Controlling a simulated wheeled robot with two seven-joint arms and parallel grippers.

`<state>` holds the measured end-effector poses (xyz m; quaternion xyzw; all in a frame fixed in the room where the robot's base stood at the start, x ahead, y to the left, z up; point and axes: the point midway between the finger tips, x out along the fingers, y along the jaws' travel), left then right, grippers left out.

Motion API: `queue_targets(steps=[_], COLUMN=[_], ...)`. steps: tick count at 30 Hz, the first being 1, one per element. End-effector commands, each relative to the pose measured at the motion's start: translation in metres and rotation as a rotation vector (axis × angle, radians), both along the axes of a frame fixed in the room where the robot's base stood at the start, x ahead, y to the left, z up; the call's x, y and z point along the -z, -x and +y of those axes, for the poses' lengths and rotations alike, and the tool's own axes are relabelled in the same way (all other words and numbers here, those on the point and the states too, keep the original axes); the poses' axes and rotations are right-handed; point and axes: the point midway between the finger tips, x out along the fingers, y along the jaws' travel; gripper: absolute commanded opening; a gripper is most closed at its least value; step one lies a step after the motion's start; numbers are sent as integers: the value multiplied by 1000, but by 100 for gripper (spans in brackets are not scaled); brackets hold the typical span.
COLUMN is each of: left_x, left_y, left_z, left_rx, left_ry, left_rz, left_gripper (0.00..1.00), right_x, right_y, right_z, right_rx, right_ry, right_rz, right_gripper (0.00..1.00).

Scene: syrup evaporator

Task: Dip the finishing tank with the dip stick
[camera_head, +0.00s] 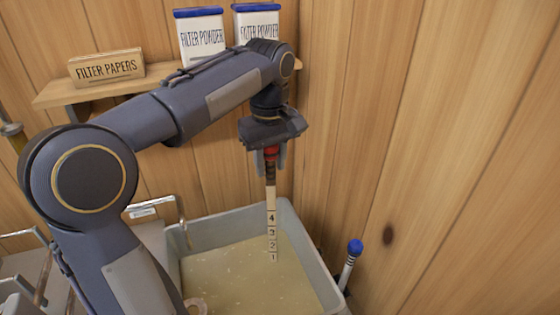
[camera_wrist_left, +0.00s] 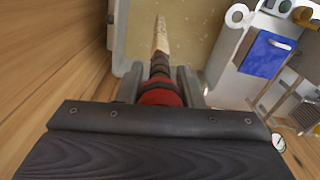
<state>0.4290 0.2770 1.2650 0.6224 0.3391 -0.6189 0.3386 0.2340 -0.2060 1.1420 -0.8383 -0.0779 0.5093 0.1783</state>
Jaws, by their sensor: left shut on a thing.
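The dip stick (camera_head: 271,205) is a pale strip numbered 1 to 4 with a red and dark handle. My left gripper (camera_head: 270,160) is shut on its handle and holds it nearly upright over the finishing tank (camera_head: 290,222). The tank is a grey open basin with cloudy yellowish liquid (camera_head: 225,275) in it. The lower end of the stick, near mark 1, is at or just above the liquid; I cannot tell which. In the left wrist view the red handle (camera_wrist_left: 160,95) sits between the fingers and the stick (camera_wrist_left: 160,45) points toward the tank. My right gripper is not in view.
A wooden shelf (camera_head: 60,95) on the wall carries a filter papers box (camera_head: 107,68) and two filter powder tubs (camera_head: 200,37). A blue-capped tool (camera_head: 351,262) stands just right of the tank. Wood walls close in behind and at right.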

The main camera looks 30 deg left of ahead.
Motion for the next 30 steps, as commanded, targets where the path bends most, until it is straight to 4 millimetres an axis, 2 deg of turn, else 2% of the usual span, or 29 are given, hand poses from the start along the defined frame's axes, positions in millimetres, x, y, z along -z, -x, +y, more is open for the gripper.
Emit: queue_targets(steps=[3,8,16,30], left_x=[-5,2,35,99], left_y=[20,28,27,27], left_z=[-22,-31,-31,-30], left_rx=[132,191,189,187], left_ry=[-1,0,1,1], left_rz=[0,2,3,5], left_gripper=[0,0,0,0], right_x=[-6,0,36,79], right_y=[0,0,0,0], right_z=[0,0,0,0], right_rx=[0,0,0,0], right_ry=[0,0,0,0], right_rz=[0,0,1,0], right_gripper=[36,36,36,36])
